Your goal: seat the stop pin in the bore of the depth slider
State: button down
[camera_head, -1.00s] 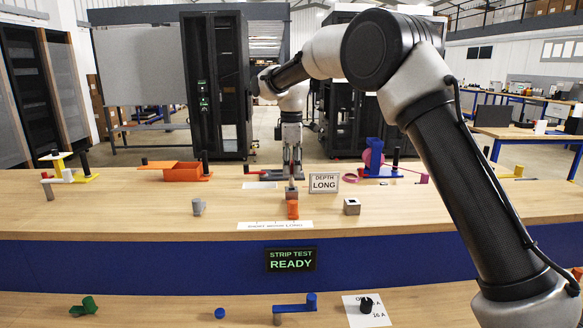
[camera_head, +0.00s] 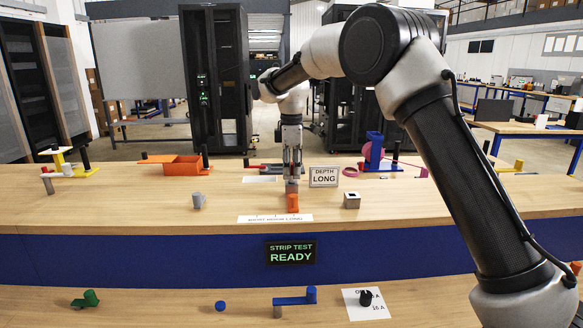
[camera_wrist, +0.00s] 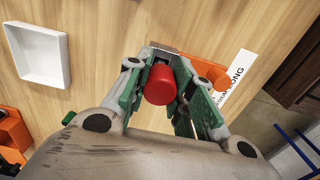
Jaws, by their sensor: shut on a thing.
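My gripper (camera_wrist: 158,82) is shut on the red stop pin (camera_wrist: 159,86), whose round end faces the wrist camera. In the head view my gripper (camera_head: 292,173) points down near the front of the bench. An orange part (camera_head: 293,203), which I take for the depth slider, stands just below and in front of it, with a small grey block (camera_head: 291,188) behind. The wrist view shows orange (camera_wrist: 202,68) and a grey metal edge (camera_wrist: 164,48) just beyond the pin. The pin's lower end and any bore are hidden, so I cannot tell whether it is inside.
Grey blocks stand left (camera_head: 199,201) and right (camera_head: 351,200). An orange tray (camera_head: 182,166) is back left. A white tray (camera_wrist: 38,50) shows in the wrist view.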

jog(key=shift+f, duration=0.65)
jog(key=c, duration=1.2)
grip_release()
jog(key=shift+o, duration=0.2)
notch_tip(320, 180, up, 12)
